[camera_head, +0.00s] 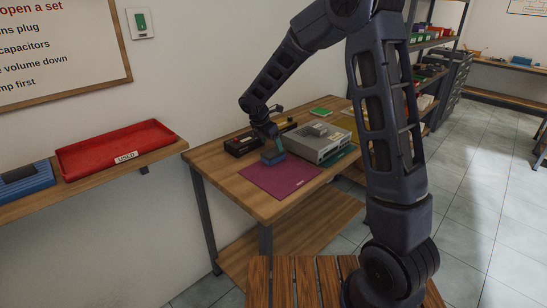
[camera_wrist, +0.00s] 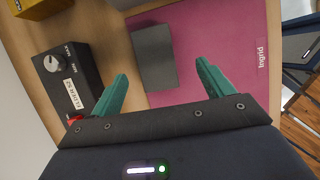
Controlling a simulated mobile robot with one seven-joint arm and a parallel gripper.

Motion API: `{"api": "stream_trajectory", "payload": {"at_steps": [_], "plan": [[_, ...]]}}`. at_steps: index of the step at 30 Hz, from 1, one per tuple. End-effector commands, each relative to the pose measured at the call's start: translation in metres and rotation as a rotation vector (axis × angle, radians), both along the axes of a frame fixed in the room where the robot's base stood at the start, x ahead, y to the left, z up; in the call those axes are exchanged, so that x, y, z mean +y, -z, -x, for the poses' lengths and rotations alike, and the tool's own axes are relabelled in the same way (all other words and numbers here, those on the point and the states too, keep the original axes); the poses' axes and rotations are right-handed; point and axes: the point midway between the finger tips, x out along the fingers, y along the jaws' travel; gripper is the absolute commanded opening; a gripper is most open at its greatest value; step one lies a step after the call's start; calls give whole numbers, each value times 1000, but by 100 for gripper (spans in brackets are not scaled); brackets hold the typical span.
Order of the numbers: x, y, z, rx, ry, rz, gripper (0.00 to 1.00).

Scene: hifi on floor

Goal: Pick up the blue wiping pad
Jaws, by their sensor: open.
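In the wrist view the block at the mat's edge (camera_wrist: 155,57) looks grey, lying partly on the mat and partly on bare wood. My gripper (camera_head: 275,146) is low over the table, just above the block.
A black box with a knob (camera_wrist: 66,78) stands left of the fingers. A grey instrument (camera_head: 320,145) stands right of my gripper in the head view. A red tray (camera_head: 115,145) and a blue case (camera_head: 25,182) lie on the wall shelf. The mat's front is clear.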

Motion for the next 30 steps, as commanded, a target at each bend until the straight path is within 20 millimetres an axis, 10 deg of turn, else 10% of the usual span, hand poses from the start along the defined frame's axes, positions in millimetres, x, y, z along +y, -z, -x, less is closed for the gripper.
{"api": "stream_trajectory", "payload": {"at_steps": [19, 30], "plan": [[-11, 62, -21, 1, 1, 0, 80], [-13, 66, -22, 0, 2, -1, 80]]}}
